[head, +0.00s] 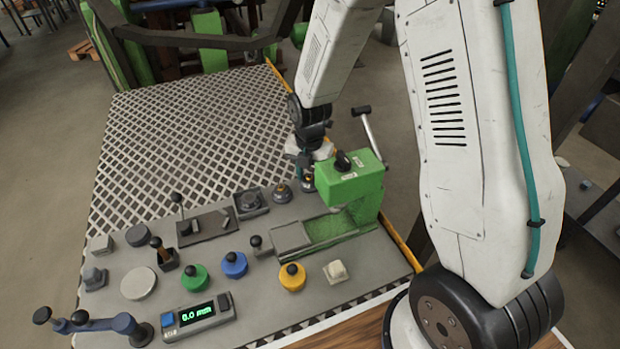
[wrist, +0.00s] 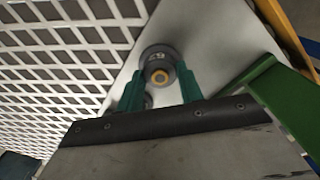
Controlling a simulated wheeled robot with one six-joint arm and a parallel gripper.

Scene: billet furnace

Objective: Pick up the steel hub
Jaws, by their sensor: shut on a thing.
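The steel hub (wrist: 158,66) is a dark grey round piece with a brass-coloured ring at its centre. In the wrist view it sits between the two teal fingers of my gripper (wrist: 160,73), which are shut on it near their tips. In the head view my gripper (head: 306,178) is low over the right side of the bench, just left of the green machine, and the hub in it cannot be made out clearly. Whether the hub still touches the bench is hard to tell.
A green machine (head: 352,185) with a lever stands close to the right of my gripper. A grey knobbed piece (head: 281,194) is close on its left. Coloured knobs and a digital readout (head: 195,315) fill the bench front. The grating (head: 190,130) behind is clear.

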